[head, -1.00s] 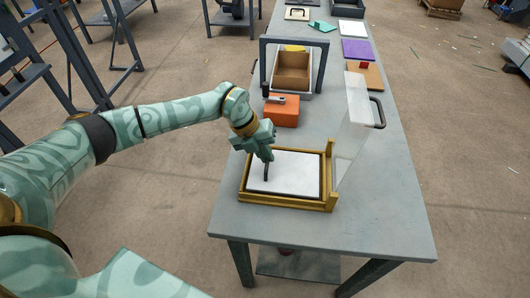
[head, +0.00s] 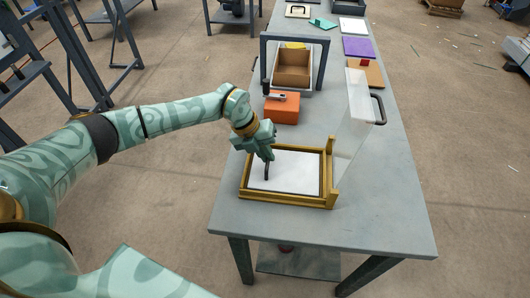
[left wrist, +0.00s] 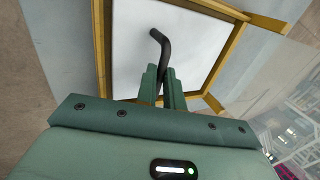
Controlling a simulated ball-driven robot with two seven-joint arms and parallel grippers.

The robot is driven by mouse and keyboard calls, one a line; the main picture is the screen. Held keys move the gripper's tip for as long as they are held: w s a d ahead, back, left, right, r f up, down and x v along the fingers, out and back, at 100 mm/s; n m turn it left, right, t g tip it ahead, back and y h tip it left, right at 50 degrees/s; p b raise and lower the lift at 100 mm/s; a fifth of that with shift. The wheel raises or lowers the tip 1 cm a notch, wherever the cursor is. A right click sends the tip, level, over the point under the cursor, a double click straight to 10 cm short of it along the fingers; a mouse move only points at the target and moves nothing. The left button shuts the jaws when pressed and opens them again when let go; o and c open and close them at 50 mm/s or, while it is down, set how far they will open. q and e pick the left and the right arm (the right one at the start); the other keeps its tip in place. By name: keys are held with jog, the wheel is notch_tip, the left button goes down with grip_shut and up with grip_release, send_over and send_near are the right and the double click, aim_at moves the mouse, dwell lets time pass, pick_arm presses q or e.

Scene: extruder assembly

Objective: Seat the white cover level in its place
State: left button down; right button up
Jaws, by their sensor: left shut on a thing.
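The white cover (head: 298,175) lies inside the gold rectangular frame (head: 285,201) near the front of the table, with the frame's rim around it. It looks about flat; a thin dark border shows along its edge, and I cannot tell whether every edge is fully down. My left gripper (head: 267,157) is over the cover's left part, shut on its black handle (head: 266,172). In the left wrist view, the closed fingers (left wrist: 161,74) hold the bent handle (left wrist: 160,42) above the white cover (left wrist: 195,40). My right gripper is not in view.
A clear panel (head: 355,110) with a dark handle stands upright at the frame's right side. An orange block (head: 282,110) and a grey arch (head: 264,62) over a brown bin (head: 292,66) stand behind. The table's (head: 390,215) front right is clear.

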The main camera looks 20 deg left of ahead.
pick_arm(q)
jog(key=shift+s+f, duration=0.3)
jog(key=shift+f, duration=0.2)
jog(key=c, duration=1.8)
grip_release()
jog(key=o, duration=0.4)
jog(key=shift+w, duration=0.15)
jog(key=shift+c, duration=0.2)
jog(key=shift+w, duration=0.15)
jog(key=shift+r, duration=0.15)
jog(key=shift+r, duration=0.1)
notch_tip(320, 180, up, 7)
jog(key=p, duration=0.6)
